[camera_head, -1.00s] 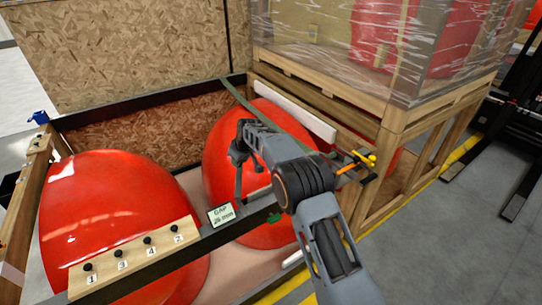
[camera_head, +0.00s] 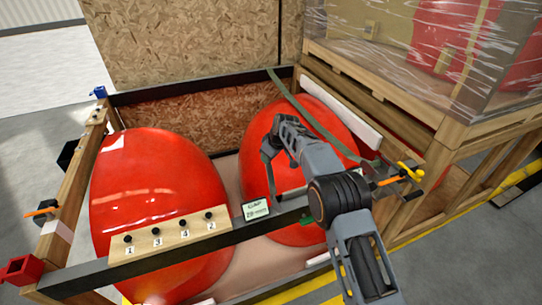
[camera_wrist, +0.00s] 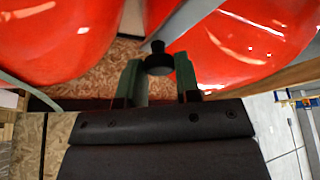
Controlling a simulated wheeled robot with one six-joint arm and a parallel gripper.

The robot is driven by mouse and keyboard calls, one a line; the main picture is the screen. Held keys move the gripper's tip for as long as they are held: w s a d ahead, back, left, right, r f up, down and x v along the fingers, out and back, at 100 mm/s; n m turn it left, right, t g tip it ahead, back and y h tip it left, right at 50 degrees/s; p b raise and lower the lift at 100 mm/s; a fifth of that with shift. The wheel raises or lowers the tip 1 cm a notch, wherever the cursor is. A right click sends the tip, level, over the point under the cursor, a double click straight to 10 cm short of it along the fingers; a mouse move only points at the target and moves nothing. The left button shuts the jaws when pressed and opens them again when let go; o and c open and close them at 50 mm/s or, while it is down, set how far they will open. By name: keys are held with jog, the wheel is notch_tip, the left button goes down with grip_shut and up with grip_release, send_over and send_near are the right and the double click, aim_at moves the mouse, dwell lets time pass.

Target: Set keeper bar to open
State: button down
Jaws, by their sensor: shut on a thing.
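My gripper (camera_wrist: 158,70) has two green-tipped fingers in the wrist view, closed on a small black knob (camera_wrist: 159,58). In the head view my arm reaches over the crate's near side, and its fingertips are hidden or too small to make out. A dark bar (camera_head: 150,265) runs across the crate's near side and carries a small gap label (camera_head: 256,210). No part is labelled as the keeper bar, so I cannot tell which it is. A wooden strip (camera_head: 170,240) with several black knobs, numbered 1, 3, 4, 2, sits along the dark bar.
Two red nosecones, left (camera_head: 150,190) and right (camera_head: 265,135), fill the crate. A green strap (camera_head: 320,125) crosses the right one. A yellow-orange clamp (camera_head: 408,172) is at right. A wrapped wooden-framed crate (camera_head: 470,125) stands behind right. A red block (camera_head: 22,270) is at lower left.

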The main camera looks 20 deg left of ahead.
jog(key=c, duration=0.8)
grip_release()
jog(key=b+v, duration=0.2)
jog(key=v, duration=1.2)
jog(key=shift+a, duration=0.1)
